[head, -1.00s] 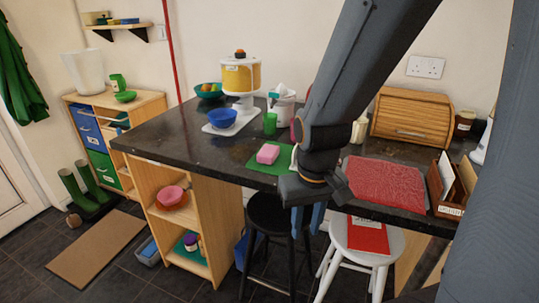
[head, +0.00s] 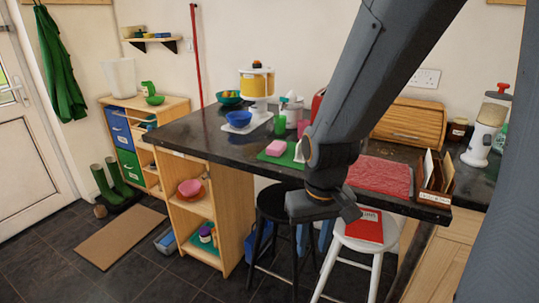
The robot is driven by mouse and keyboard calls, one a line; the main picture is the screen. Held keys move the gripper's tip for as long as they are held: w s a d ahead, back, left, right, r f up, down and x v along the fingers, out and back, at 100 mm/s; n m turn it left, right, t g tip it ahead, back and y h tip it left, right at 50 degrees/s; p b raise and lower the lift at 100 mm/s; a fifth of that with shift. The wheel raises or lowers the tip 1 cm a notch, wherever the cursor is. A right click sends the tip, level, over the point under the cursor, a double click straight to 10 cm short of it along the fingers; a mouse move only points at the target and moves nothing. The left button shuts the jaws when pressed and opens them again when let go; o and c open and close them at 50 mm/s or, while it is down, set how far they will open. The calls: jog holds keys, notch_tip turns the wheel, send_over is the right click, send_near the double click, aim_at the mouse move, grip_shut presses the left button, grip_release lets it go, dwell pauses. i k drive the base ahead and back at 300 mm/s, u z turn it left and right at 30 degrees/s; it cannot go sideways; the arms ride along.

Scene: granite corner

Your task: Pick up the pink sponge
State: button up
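The pink sponge (head: 276,147) lies on a green mat (head: 285,159) near the front edge of the dark granite counter (head: 215,148). My arm comes down from the upper right in front of the counter. My gripper (head: 322,240) hangs low, to the right of the sponge and apart from it, in front of the counter edge near the stools.
A blue bowl (head: 238,119), a white and yellow dispenser (head: 257,85) and a green cup (head: 280,124) stand behind the sponge. A red mat (head: 380,176) lies to the right. A black stool (head: 278,203) and a white stool (head: 352,244) with a red book (head: 364,226) stand in front.

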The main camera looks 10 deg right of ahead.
aim_at(277, 148)
jog(key=u, duration=0.05)
jog(key=i, duration=1)
jog(key=z, duration=0.25)
